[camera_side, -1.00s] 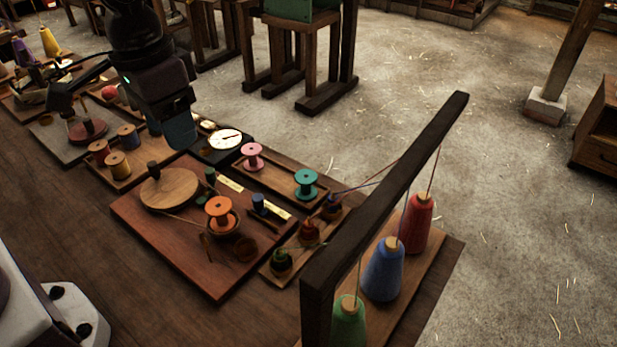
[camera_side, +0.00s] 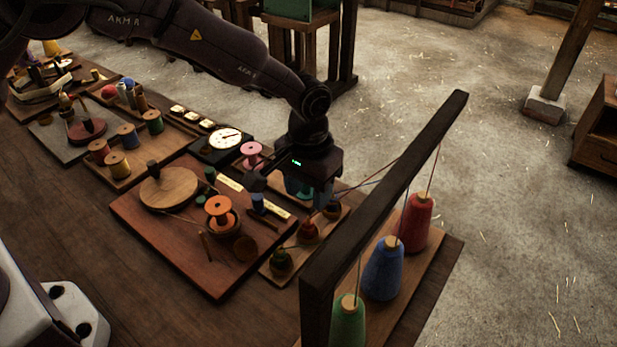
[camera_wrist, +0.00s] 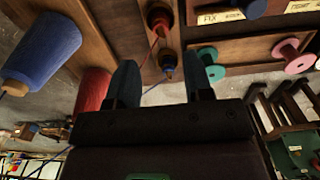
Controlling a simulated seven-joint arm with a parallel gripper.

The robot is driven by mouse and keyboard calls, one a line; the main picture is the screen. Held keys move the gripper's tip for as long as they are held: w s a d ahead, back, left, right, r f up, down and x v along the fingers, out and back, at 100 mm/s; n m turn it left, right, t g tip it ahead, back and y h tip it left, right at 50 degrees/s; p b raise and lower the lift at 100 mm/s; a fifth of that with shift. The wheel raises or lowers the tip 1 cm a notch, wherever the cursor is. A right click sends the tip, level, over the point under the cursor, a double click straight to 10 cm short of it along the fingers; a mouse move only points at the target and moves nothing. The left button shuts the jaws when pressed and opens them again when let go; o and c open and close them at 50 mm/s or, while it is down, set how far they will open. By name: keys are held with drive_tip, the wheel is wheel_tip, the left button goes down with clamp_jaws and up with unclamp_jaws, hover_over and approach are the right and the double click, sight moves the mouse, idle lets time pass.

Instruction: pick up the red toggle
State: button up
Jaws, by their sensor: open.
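The red toggle (camera_side: 308,231) sits in the middle of a narrow wooden tray (camera_side: 272,274), between a dark green toggle (camera_side: 281,262) and a blue toggle (camera_side: 332,209). My gripper (camera_side: 308,197) is above the tray's far end, apart from the red toggle. In the wrist view my gripper (camera_wrist: 163,72) is open and empty. The blue toggle (camera_wrist: 168,63) appears between its fingers, and the red toggle (camera_wrist: 159,18) lies further up, near the top edge.
A dark wooden frame (camera_side: 390,190) stands right of the tray, with threads running to green, blue (camera_side: 383,270) and red (camera_side: 418,222) cones. A reddish board (camera_side: 180,250) with an orange spool (camera_side: 218,210) lies left. The pink spool (camera_side: 250,152) is behind.

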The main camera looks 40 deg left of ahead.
sight(308, 222)
wheel_tip(308, 222, down, 8)
drive_tip(key=shift+f, duration=0.2)
idle(0.4)
drive_tip(key=c, duration=0.7)
drive_tip(key=shift+r, duration=4)
drive_tip(key=shift+r, duration=0.1)
